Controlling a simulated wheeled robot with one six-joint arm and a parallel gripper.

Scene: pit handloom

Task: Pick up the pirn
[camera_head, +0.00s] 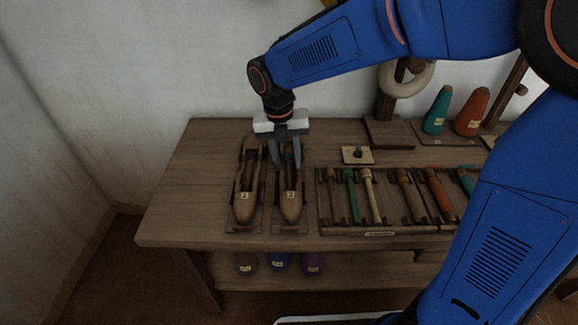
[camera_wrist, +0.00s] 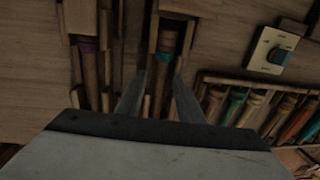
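Two wooden boat shuttles lie side by side on the bench, a left one (camera_head: 244,207) and a right one (camera_head: 290,208), each with a small label. A brown pirn with a teal band (camera_wrist: 167,52) sits in the right shuttle's slot. Another pirn, with a purple band (camera_wrist: 89,62), sits in the left shuttle. My gripper (camera_head: 285,160) points down over the right shuttle, its two fingers apart. In the wrist view the fingers frame the teal-banded pirn's lower part, with nothing clearly held between them. I cannot tell how far the fingertips are above it.
A wooden rack (camera_head: 378,231) with several coloured pirns lies right of the shuttles. A small plate with a dark knob (camera_head: 358,155) is behind it. Teal (camera_head: 437,110) and orange (camera_head: 472,112) cones stand at the back right. The bench's left end is clear.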

